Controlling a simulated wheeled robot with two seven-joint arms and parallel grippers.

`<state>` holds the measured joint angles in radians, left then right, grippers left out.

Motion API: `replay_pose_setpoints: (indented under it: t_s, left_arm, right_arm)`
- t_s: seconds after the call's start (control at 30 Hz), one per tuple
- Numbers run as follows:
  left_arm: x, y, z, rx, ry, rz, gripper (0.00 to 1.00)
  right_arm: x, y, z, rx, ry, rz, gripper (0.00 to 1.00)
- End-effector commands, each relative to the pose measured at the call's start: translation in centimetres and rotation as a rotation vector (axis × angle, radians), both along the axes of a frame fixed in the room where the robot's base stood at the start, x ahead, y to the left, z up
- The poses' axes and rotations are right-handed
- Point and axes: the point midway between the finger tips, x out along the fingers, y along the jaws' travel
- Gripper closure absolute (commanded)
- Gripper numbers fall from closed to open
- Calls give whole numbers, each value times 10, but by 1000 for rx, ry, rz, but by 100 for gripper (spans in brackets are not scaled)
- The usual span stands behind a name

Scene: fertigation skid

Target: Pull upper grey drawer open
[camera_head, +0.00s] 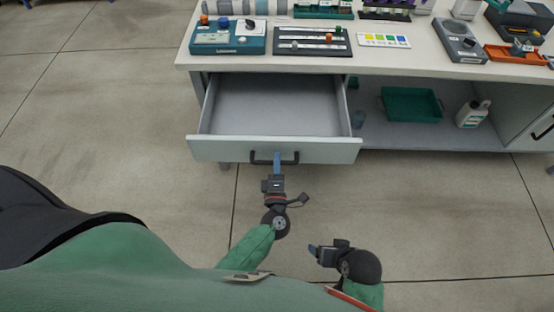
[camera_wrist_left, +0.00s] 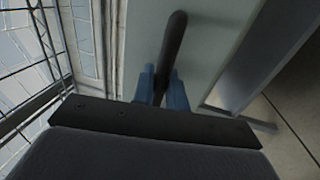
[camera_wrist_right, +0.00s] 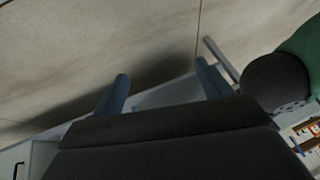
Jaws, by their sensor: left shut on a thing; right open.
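The upper grey drawer (camera_head: 208,150) stands well open under the left part of the bench, and its inside looks empty. A dark bar handle (camera_head: 260,158) runs across its front. My left gripper (camera_head: 277,160) is at the handle, its blue fingers shut on it. In the left wrist view the dark handle (camera_wrist_left: 175,45) runs between the two blue fingers (camera_wrist_left: 162,88). My right gripper (camera_head: 313,249) is apart from the drawer, lower right, over the floor. In the right wrist view its blue fingers (camera_wrist_right: 160,90) are spread with nothing between them.
The bench top (camera_head: 365,62) carries a teal device (camera_head: 228,40), a dark tray (camera_head: 312,44), a colour card (camera_head: 384,40) and a grey device (camera_head: 459,40). The shelf right of the drawer holds a green bin (camera_head: 411,103) and a white bottle (camera_head: 473,114). Floor before the drawer is clear.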

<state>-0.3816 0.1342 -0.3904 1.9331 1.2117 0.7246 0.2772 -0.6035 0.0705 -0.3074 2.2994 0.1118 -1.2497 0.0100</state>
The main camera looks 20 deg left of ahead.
Motion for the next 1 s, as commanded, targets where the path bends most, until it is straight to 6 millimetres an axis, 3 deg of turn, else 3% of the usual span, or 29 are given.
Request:
replay_pose_setpoints:
  t_s: [0.1,0.13,0.2,0.5,0.67,0.8,1.0]
  left_arm:
    - [0,0,-1,0,2,-1,100]
    - [0,0,-1,0,2,-1,80]
    - [0,0,-1,0,2,-1,68]
    - [-1,0,-1,0,1,0,68]
    - [-14,-4,-5,0,1,0,68]
    - [-35,-10,-10,0,2,0,68]
    - [-61,-18,-15,-1,2,0,68]
  right_arm:
    - [0,0,-1,0,1,0,23]
    - [0,0,-1,0,1,0,23]
    - [-1,0,-1,0,1,0,23]
    - [0,0,-1,0,0,0,23]
    - [2,1,-6,3,-12,-3,23]
    - [6,2,-34,3,-24,-11,23]
    - [8,4,-54,9,-42,-19,23]
